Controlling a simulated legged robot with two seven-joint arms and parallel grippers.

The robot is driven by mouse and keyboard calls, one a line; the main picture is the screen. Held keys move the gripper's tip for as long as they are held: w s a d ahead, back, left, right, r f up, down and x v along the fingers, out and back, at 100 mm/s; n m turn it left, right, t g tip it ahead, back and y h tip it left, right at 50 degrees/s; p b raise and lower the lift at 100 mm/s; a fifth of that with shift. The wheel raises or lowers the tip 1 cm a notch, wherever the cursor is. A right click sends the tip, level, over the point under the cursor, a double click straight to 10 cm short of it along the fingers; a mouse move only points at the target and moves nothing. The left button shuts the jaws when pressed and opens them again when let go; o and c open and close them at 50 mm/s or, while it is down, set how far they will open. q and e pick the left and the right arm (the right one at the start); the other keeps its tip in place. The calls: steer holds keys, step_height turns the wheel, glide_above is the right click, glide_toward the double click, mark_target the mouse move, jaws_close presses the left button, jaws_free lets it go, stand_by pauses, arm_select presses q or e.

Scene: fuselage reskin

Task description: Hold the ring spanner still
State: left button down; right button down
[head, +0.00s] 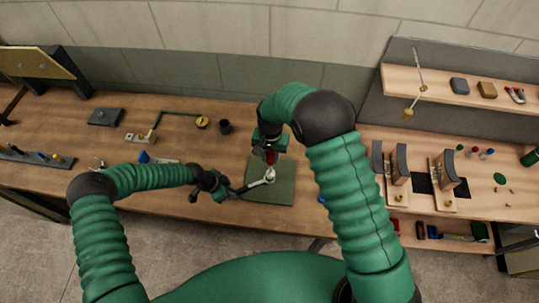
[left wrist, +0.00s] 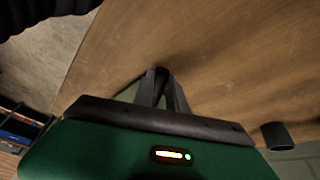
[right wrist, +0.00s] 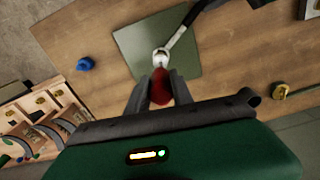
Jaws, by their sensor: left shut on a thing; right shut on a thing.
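The ring spanner (head: 254,185) has a dark handle and a bright ring end over the green mat. It also shows in the right wrist view (right wrist: 181,32). My left gripper (head: 224,187) is shut on the handle's left end; in the left wrist view its fingers (left wrist: 162,76) are close together and the spanner is mostly hidden. My right gripper (head: 270,152) points down above the ring end, shut on a red-handled tool (right wrist: 161,86). The tool's lower end meets the bright ring end; whether it sits inside the ring I cannot tell.
The green mat (head: 284,192) lies on the wooden bench (head: 60,140). A dark cup (head: 225,127) and a brass-ended angled bar (head: 180,113) stand behind and left. A blue object (right wrist: 85,64) lies beside the mat. Clamp-like stands (head: 398,165) are at the right.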

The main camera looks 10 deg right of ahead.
steer(key=shift+n, duration=0.6)
steer(key=shift+s+a, duration=0.1)
steer(key=shift+a, duration=0.1)
steer(key=shift+f, duration=0.8)
stand_by(0.4)
